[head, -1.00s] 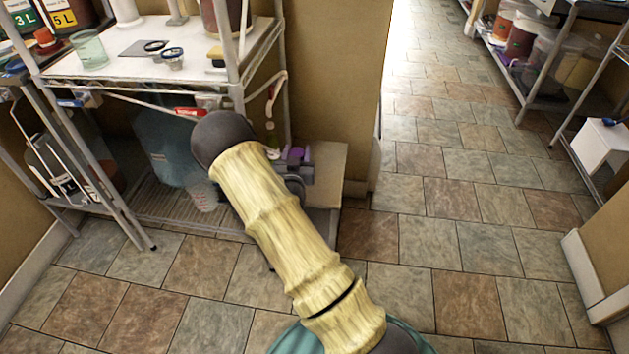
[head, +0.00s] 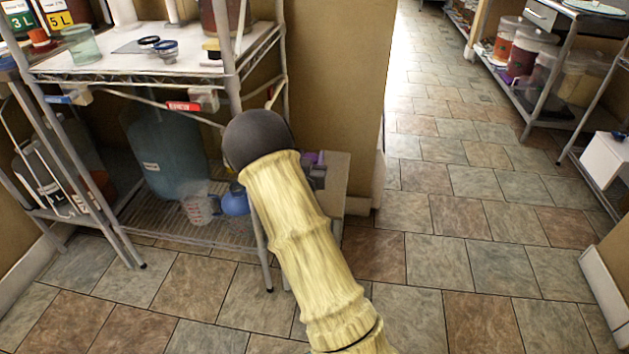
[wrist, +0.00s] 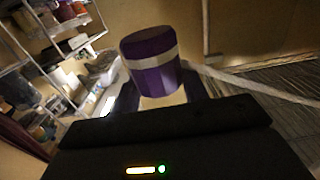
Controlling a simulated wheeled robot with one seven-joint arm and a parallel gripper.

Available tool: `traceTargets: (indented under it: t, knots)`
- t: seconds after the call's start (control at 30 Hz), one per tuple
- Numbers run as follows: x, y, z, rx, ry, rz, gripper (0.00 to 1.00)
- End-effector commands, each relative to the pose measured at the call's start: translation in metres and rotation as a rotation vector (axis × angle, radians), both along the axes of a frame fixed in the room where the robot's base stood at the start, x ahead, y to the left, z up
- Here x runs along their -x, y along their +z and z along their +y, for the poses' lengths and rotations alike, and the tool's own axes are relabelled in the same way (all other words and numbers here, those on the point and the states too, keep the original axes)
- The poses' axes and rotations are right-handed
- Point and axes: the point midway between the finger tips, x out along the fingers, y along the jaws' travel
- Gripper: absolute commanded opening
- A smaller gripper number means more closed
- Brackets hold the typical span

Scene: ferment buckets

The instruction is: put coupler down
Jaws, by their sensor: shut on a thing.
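The coupler (wrist: 152,66) is a purple cylinder with a pale band, in the middle of the wrist view. My gripper (wrist: 155,98) is shut on it, and the coupler stands up between the dark jaws. In the head view only a bit of purple (head: 312,157) and dark gripper parts (head: 316,176) show beside my arm, in front of the rack's right side. My arm hides the rest of the gripper there. I cannot tell whether the coupler touches any surface.
A wire rack's white top (head: 120,62) holds a glass jar (head: 82,44) and small ringed parts (head: 163,48). Its lower shelf holds a large blue jug (head: 168,150), a measuring cup (head: 199,208) and a blue round item (head: 234,201). The tiled aisle (head: 450,190) to the right is clear.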

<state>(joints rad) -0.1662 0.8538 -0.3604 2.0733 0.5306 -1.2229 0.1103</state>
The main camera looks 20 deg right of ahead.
Motion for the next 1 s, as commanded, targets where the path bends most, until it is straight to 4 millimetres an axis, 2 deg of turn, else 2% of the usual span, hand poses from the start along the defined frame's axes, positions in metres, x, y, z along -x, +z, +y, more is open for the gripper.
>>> traceTargets:
  t: [0.2,0.3,0.67,1.0]
  knots:
    - [0.0,-0.042,0.0,-0.001,0.0,0.003,0.17]
    - [0.0,-0.056,0.0,0.0,-0.001,0.001,0.17]
    - [0.0,-0.059,0.0,-0.001,0.0,-0.001,0.17]
    - [0.0,-0.097,0.0,0.0,-0.001,0.0,0.17]
